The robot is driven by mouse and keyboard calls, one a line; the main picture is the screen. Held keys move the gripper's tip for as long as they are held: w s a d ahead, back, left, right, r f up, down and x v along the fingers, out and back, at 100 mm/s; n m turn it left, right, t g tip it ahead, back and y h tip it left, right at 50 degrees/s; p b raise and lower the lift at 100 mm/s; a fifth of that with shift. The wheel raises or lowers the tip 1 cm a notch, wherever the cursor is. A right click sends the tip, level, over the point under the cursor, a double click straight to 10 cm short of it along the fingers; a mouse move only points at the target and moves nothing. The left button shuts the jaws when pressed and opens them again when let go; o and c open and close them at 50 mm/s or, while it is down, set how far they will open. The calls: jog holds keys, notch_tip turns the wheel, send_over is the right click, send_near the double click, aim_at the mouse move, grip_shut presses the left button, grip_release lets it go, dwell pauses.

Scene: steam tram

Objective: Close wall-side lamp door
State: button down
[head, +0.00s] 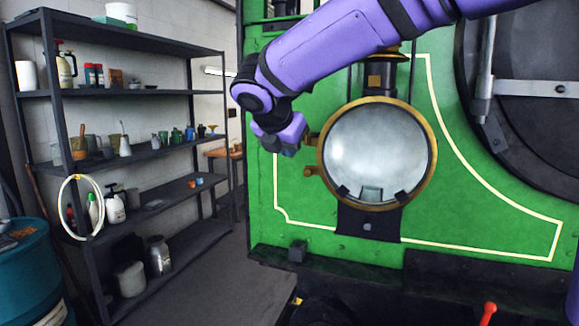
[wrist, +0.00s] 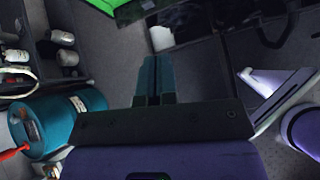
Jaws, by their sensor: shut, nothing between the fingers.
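A round lamp (head: 377,152) with a brass rim and a pale, reflective face is mounted on the green front of the steam tram. Brass hinge-like fittings (head: 311,172) stick out on its left side. I cannot tell for certain how far its door stands open. My gripper's purple wrist (head: 283,135) is just left of the lamp's rim in the head view; the fingers cannot be made out there. In the wrist view my gripper (wrist: 154,62) has its two teal fingers together, with nothing held, and they point over the floor. The lamp does not show in the wrist view.
A dark metal shelf (head: 155,143) with bottles, cups and cans stands along the left wall. A teal drum (head: 25,265) is at the left edge, also in the wrist view (wrist: 62,120). A red-handled lever (head: 488,312) is low right.

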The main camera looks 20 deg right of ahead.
jog(key=n, duration=0.2)
send_near(306, 174)
jog(key=f+x, duration=0.1)
jog(key=x, duration=0.5)
jog(key=shift+w+r, duration=0.2)
jog(key=shift+r, duration=0.1)
jog(key=shift+d, duration=0.1)
jog(key=shift+w+d+m+h, duration=0.2)
jog(key=shift+w+d+m, duration=0.1)
jog(key=shift+w, duration=0.6)
jog(key=shift+w+d+m+h, duration=0.2)
jog(key=shift+w+d, duration=0.05)
jog(key=shift+w, duration=0.7)
